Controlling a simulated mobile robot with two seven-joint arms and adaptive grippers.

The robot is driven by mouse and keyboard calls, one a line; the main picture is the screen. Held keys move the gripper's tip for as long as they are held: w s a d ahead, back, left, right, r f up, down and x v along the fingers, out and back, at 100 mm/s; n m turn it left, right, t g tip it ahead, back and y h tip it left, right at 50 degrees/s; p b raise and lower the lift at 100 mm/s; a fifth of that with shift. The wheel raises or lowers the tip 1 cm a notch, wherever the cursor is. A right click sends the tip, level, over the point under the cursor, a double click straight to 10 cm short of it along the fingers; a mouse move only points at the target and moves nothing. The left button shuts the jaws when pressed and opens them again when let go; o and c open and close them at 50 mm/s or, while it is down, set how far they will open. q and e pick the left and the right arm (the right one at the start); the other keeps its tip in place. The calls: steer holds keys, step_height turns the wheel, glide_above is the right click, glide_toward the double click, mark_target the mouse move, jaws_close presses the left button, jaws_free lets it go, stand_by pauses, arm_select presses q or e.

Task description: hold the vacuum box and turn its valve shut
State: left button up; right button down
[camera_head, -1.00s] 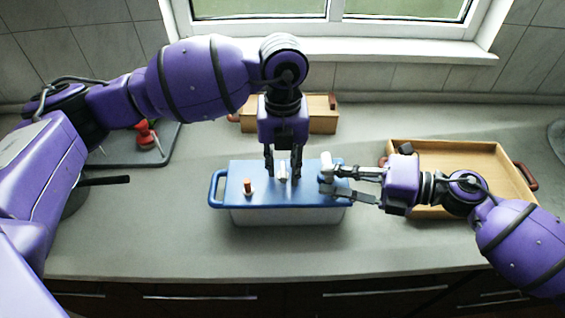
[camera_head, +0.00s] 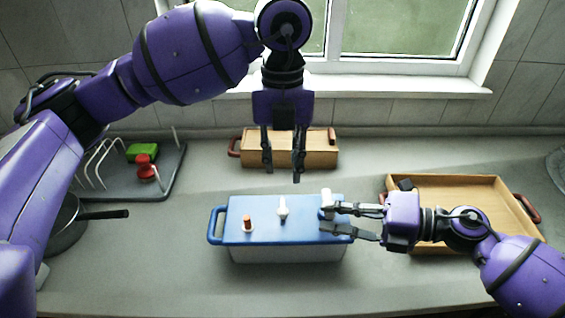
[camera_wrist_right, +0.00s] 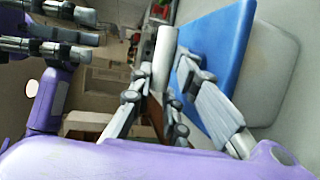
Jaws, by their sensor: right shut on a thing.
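The vacuum box (camera_head: 268,238) stands upright on the counter, with a blue lid, a pale body and a blue handle at its left end. The white valve (camera_head: 283,210) stands mid-lid, its lever lying roughly front to back. My left gripper (camera_head: 283,172) is open and empty above and behind the valve, apart from it. It also shows in the right wrist view (camera_wrist_right: 85,28). My right gripper (camera_head: 333,218) is shut on the right end of the box, by a white cylindrical piece (camera_wrist_right: 165,52); its fingers hide the exact contact. The blue lid (camera_wrist_right: 222,55) fills the right of that view.
A wooden box (camera_head: 305,152) sits behind, a wooden tray (camera_head: 458,188) at right. A dish rack (camera_head: 120,185) and a dark pan (camera_head: 68,232) are at left. The front counter is clear.

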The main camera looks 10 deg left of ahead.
steer(key=c, duration=1.6)
jaws_free()
